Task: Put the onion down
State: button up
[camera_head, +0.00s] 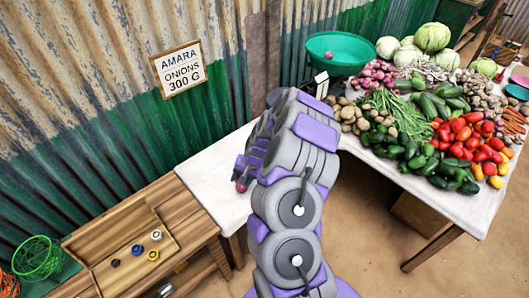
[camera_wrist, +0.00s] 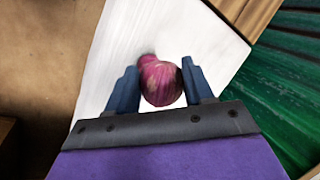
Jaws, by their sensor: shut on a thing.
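A purple-red onion (camera_wrist: 161,84) sits between the two fingers of my gripper (camera_wrist: 159,66) in the wrist view, which is shut on it. A second pinkish patch shows just beyond it; I cannot tell if it is another onion or part of this one. In the head view my gripper (camera_head: 243,170) is over the left part of the white table (camera_head: 205,178), with the onion (camera_head: 242,186) showing at its tip. I cannot tell if the onion touches the table. A green bowl (camera_head: 345,68) stands at the back with a small pinkish onion (camera_head: 328,55) in it.
Vegetables crowd the table's right side, including potatoes (camera_head: 352,112), red onions (camera_head: 376,74) and tomatoes (camera_head: 470,140). A wooden tray (camera_head: 82,240) with small weights stands at lower left. A sign (camera_head: 178,69) reading "AMARA ONIONS 300 G" hangs on the wall. The table's left part looks clear.

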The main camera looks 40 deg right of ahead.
jog(key=s+d+f+m+h, duration=0.1)
jog(key=s+d+f+m, duration=0.2)
jog(key=s+d+f, duration=0.3)
jog(key=shift+t, duration=0.3)
jog(key=w+a+f, duration=0.1)
jog(key=w+a+f+b, duration=0.1)
jog(key=w+a, duration=0.1)
jog(key=shift+w+a+f, duration=0.2)
jog(key=shift+a, duration=0.05)
jog(key=b, duration=0.2)
send_near(224, 203)
jog(key=shift+w+a+f, duration=0.7)
jog(key=shift+w+a, duration=0.05)
jog(key=shift+a, duration=0.2)
jog(key=shift+w, duration=0.2)
jog(key=shift+w+d+f, duration=0.1)
jog(key=shift+d+f, duration=0.05)
jog(key=shift+d, duration=0.1)
notch_tip(224, 203, down, 4)
jog(key=shift+d+r+b, duration=0.15)
jog(key=shift+b, duration=0.55)
jog(key=shift+a+r, duration=0.2)
jog(key=shift+a, duration=0.45)
jog(key=shift+d+f, duration=0.1)
jog(key=o, duration=0.7)
jog(key=shift+d, duration=0.25)
jog(key=shift+o, duration=0.5)
jog(key=shift+d, duration=0.35)
